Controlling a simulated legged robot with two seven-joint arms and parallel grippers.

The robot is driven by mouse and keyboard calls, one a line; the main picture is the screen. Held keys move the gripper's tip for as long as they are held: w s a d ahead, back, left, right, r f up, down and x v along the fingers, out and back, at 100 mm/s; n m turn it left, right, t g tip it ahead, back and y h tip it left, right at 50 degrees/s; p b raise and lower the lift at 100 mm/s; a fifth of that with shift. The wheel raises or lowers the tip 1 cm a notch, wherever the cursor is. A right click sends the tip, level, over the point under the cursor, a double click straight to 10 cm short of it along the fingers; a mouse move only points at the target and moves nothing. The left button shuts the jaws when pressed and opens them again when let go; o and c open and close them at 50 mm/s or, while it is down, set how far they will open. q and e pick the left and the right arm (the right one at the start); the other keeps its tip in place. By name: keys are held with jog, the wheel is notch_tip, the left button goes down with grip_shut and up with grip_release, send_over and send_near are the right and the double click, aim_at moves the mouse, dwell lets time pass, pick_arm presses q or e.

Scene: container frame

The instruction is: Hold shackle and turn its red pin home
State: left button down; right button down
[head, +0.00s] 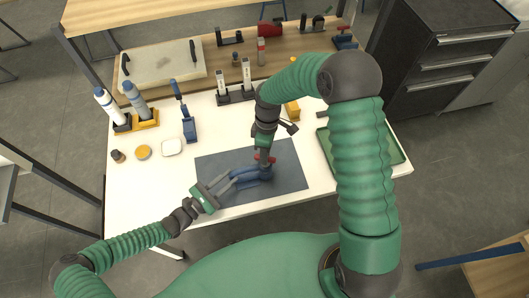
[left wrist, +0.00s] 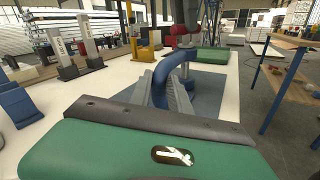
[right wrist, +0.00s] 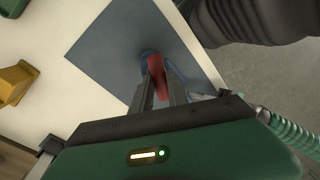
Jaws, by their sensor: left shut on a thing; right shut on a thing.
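The blue shackle (head: 248,174) lies over the dark grey mat (head: 290,165). Its curved bow (left wrist: 180,62) shows in the left wrist view between the fingers of my left gripper (left wrist: 172,88), which is shut on it from the left. The red pin (head: 266,159) is at the shackle's right end. My right gripper (head: 264,158) comes down from above and is shut on the red pin, which shows between its fingertips in the right wrist view (right wrist: 156,76). My right fingers hide part of the pin, so its thread and seating are not visible.
A green tray (head: 397,150) lies at the table's right. Blue-and-white bottles (head: 135,98), a blue stand (head: 187,125) and small round containers (head: 143,152) stand at the left. A grey-and-white upright rack (head: 235,95) stands behind the mat. The white table front is clear.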

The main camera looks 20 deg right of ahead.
pick_arm(q)
jog(key=shift+s+d, duration=0.1)
jog(key=shift+s, duration=0.05)
pick_arm(e)
jog(key=shift+w+a+r+m, duration=0.1)
jog(key=shift+a+m, duration=0.1)
jog(key=shift+m, duration=0.1)
jog(key=c, duration=1.4)
grip_release()
jog(key=shift+c, duration=0.2)
jog(key=shift+o, duration=0.7)
jog(key=shift+d, duration=0.15)
notch_tip(320, 180, up, 12)
jog(key=w+d, duration=0.1)
jog(key=shift+w+d, duration=0.15)
jog(key=shift+w, duration=0.2)
jog(key=shift+f, duration=0.2)
pick_arm(q)
jog(key=c, duration=1.1)
grip_release()
jog(key=shift+c, duration=0.2)
